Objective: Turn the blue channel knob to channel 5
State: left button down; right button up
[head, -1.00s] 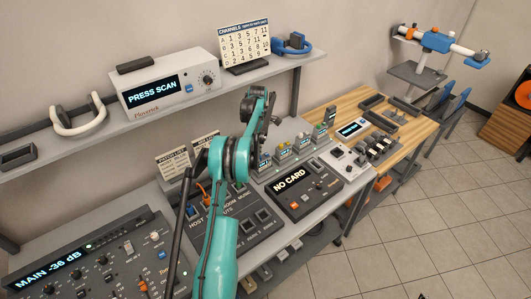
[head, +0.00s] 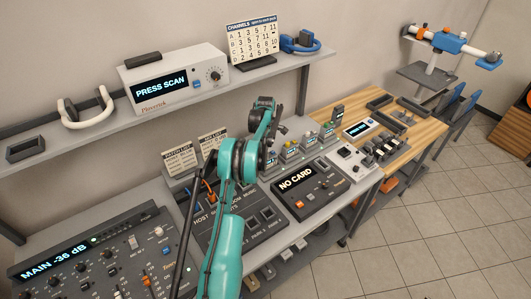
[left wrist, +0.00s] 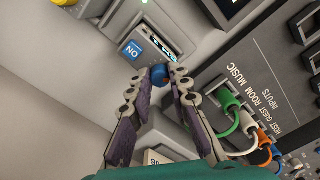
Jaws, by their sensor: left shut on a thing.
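The blue channel knob (left wrist: 158,75) shows in the left wrist view between my left gripper's fingertips, on the end of a grey pack with a blue ON button (left wrist: 132,50) and a small lit display (left wrist: 161,43). My left gripper (left wrist: 160,82) is shut on the knob. The display is too small and angled to read. In the head view my left arm reaches over the bench, and the left gripper (head: 269,158) is at the left end of a row of small packs (head: 290,152). The arm hides the knob there. My right gripper is not in view.
A channels card (head: 252,42) and a scanner reading PRESS SCAN (head: 175,78) stand on the shelf. A card device reading NO CARD (head: 308,187), an input panel with cables (head: 240,220) and a mixer (head: 95,265) surround the arm. Other packs stand close on the right.

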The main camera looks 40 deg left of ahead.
pick_arm(q)
jog(key=shift+m, duration=0.4)
jog(key=m+b, duration=0.1)
jog(key=m, duration=0.2)
jog(key=shift+m, duration=0.4)
jog(key=m+b, duration=0.1)
jog(key=m, duration=0.9)
jog(key=shift+m+b, duration=0.4)
jog(key=shift+m, duration=2.2)
jog(key=c, duration=1.4)
grip_release()
jog(key=shift+s, duration=0.1)
